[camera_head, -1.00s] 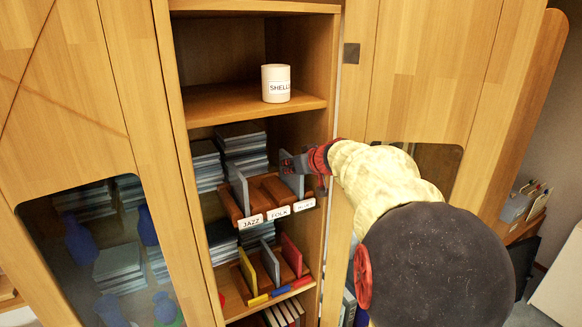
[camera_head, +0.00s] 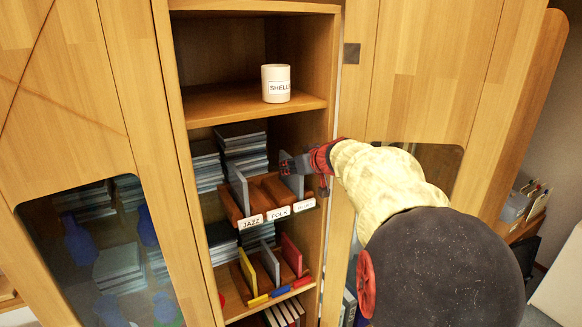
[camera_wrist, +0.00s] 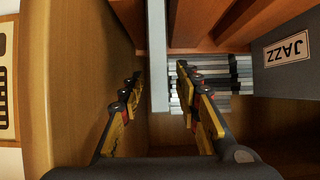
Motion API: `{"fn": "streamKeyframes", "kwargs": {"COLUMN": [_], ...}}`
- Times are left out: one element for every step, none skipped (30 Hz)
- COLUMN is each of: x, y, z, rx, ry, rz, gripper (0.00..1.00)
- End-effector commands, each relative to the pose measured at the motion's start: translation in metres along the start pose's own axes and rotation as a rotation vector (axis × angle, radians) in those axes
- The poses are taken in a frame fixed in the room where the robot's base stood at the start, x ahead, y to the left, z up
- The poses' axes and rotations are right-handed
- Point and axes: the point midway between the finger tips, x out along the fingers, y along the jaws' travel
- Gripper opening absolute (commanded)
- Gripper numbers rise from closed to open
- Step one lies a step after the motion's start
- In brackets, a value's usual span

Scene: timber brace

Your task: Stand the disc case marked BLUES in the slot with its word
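The slotted wooden rack (camera_head: 229,205) stands on a middle shelf, with tags JAZZ (camera_head: 251,222), FOLK (camera_head: 278,214) and a third at the right (camera_head: 304,205), too small to read surely. A grey disc case (camera_head: 293,183) stands upright in the right slot; its word is not visible. In the wrist view this case (camera_wrist: 158,60) shows edge-on between the fingers of my gripper (camera_wrist: 160,75), with gaps on both sides. My gripper (camera_head: 291,164) is open around it. Another grey case (camera_head: 239,190), marked JAZZ in the wrist view (camera_wrist: 287,65), stands in the JAZZ slot. The FOLK slot is empty.
The cabinet's right side wall (camera_wrist: 85,80) is close beside my gripper. Stacks of cases (camera_head: 242,145) lie behind the rack. A white SHELLS-like labelled cup (camera_head: 276,83) stands on the shelf above. A lower rack holds coloured dividers (camera_head: 291,255).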

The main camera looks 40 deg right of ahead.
Motion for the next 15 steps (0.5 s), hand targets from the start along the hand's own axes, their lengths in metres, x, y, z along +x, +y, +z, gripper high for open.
{"fn": "streamKeyframes", "kwargs": {"x": [-0.008,-0.013,-0.021,-0.027,-0.034,-0.042,-0.049,-0.055,-0.063,-0.069,-0.074,-0.081,-0.086,-0.090,-0.095], "y": [0.001,0.001,0.001,0.001,0.001,0.001,0.001,0.001,0.001,0.001,0.001,0.000,0.000,0.001,0.001], "z": [-0.001,-0.001,-0.001,-0.001,-0.002,-0.002,-0.001,-0.001,-0.001,-0.001,-0.001,-0.001,0.000,-0.001,0.000], "rx": [0.000,0.000,-0.001,-0.001,-0.001,-0.001,-0.001,-0.001,0.000,0.000,-0.001,-0.001,-0.001,0.000,0.000], "ry": [0.003,0.002,0.003,0.003,0.004,0.004,0.003,0.003,0.003,0.004,0.003,0.002,0.001,0.002,0.001], "rz": [0.002,0.002,0.003,0.003,0.003,0.003,0.004,0.004,0.003,0.004,0.004,0.002,0.003,0.003,0.002], "gripper": [0.33,0.33,0.33,0.33,0.33,0.33,0.33,0.33,0.33,0.33,0.33,0.33,0.33,0.33,0.33]}}
